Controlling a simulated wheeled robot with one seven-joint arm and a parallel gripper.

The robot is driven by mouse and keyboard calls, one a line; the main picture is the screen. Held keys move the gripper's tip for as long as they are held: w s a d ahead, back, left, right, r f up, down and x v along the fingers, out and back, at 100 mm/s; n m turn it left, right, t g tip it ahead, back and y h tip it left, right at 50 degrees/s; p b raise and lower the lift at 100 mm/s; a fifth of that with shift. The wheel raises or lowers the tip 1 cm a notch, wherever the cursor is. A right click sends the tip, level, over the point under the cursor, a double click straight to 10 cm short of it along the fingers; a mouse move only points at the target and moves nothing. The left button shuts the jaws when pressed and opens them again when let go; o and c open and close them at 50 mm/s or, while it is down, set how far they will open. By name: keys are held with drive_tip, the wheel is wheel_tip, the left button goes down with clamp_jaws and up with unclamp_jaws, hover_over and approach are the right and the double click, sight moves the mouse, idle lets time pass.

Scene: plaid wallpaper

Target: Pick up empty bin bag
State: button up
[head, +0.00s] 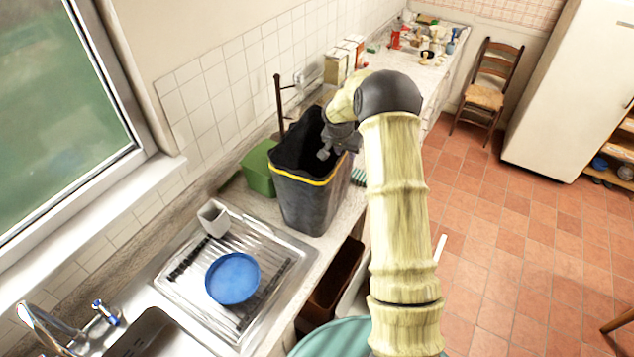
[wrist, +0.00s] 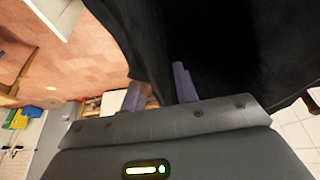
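A black bin bag (head: 293,148) lines a dark grey bin (head: 310,205) with a yellow band below its rim, standing on the counter beside the sink. My gripper (head: 335,150) is at the right side of the bin's mouth, pointing down. In the wrist view, my gripper (wrist: 160,92) has its two fingers apart. Black bag material (wrist: 215,50) fills the view beyond the right finger, and its edge reaches between the fingers. I cannot tell whether the fingers touch it. The bottom of the bag is hidden.
A green container (head: 258,168) stands behind the bin at left. A blue plate (head: 232,278) and a white cup (head: 214,218) are on the drainer (head: 180,285). Boxes (head: 338,66) stand farther along the counter. Tiled floor (head: 500,240) is open to the right.

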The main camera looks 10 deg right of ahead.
drive_tip(key=shift+f, duration=0.15)
idle(0.3)
drive_tip(key=shift+c, duration=0.2)
clamp_jaws()
